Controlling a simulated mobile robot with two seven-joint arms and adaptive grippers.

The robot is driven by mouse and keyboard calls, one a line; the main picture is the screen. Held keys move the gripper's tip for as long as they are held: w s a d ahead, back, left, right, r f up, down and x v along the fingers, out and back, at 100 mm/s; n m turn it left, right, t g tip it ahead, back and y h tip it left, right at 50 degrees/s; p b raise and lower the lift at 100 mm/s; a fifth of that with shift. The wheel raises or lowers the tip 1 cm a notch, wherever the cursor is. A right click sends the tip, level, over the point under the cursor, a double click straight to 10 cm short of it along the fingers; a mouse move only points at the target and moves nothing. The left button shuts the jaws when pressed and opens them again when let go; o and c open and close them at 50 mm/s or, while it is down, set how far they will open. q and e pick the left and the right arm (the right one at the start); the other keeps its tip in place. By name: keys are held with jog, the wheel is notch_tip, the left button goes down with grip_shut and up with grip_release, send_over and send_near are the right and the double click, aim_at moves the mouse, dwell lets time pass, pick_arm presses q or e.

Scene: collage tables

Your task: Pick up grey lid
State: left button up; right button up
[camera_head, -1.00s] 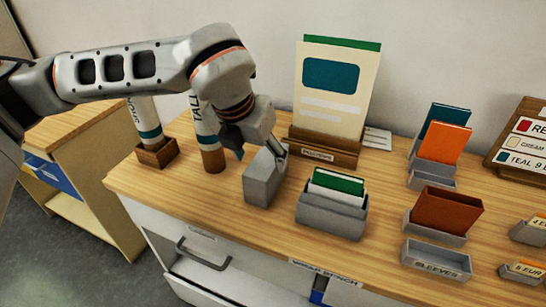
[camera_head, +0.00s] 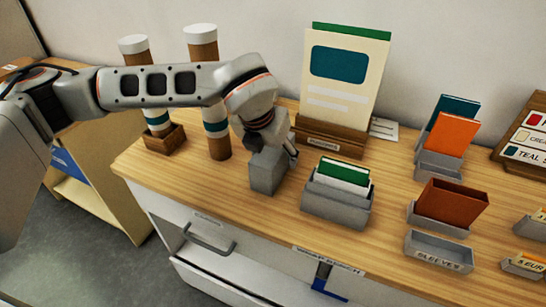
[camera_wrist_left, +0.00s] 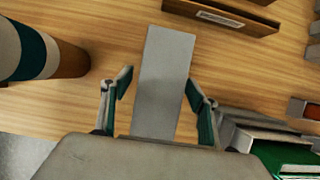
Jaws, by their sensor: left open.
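A plain grey upright block (camera_head: 266,175), which seems to be the grey lid or to carry it, stands on the wooden worktop between the tall tubes and the grey card holder. My left gripper (camera_head: 272,148) is over its top, and the gripper hides part of it. In the left wrist view the grey top (camera_wrist_left: 163,75) is a long flat rectangle. My open left gripper (camera_wrist_left: 160,90) has one finger on each side of it, with a visible gap on both sides. No separate lid edge can be made out. My right gripper is not in view.
Tall tubes (camera_head: 215,130) with white caps stand just left of the block. A grey holder with green and white cards (camera_head: 337,207) is close on its right. A wooden stand with a cream board (camera_head: 343,85) is behind. Worktop in front of the block is clear.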

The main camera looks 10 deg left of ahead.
pick_arm(q)
jog(key=shift+f+b, duration=0.25)
jog(key=shift+b, duration=0.05)
dwell(0.5)
jog(key=c, duration=1.2)
